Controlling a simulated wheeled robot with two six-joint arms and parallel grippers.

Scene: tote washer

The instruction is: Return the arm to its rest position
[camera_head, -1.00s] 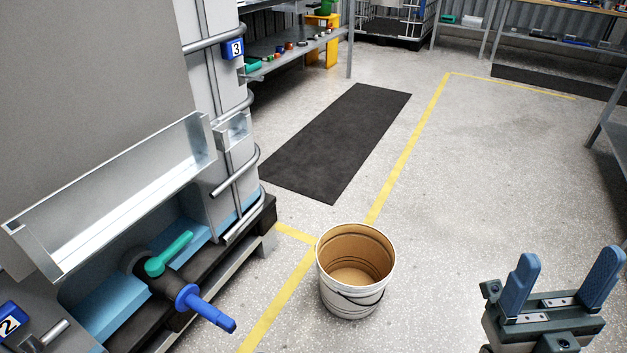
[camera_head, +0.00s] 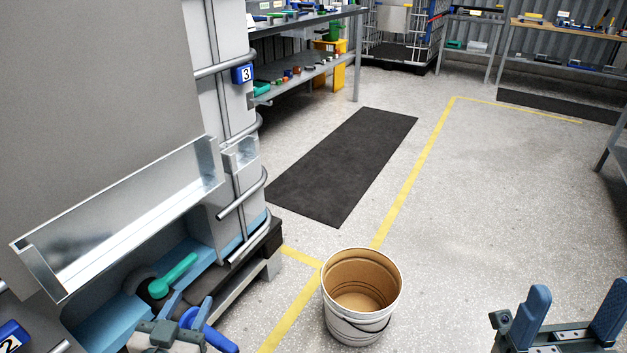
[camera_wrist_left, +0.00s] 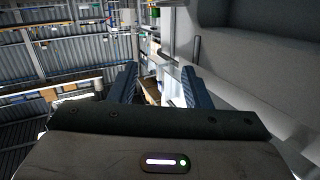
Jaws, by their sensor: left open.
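My left gripper (camera_head: 192,298) is low in the head view, in front of the valve with the teal lever (camera_head: 173,275) and the blue handle (camera_head: 217,338). Its blue fingers stand apart with nothing between them. The left wrist view shows the same open fingers (camera_wrist_left: 159,70), empty, with a pale grey surface to their right. Whether the gripper touches the valve cannot be told. My right gripper (camera_head: 580,288) is at the bottom right corner, its blue fingers wide apart and empty over the floor.
A white bucket (camera_head: 350,328), empty inside, stands on the floor between the grippers. A black mat (camera_head: 345,165) lies on the floor. Shelves and benches stand at the back. Floor right of the bucket is clear.

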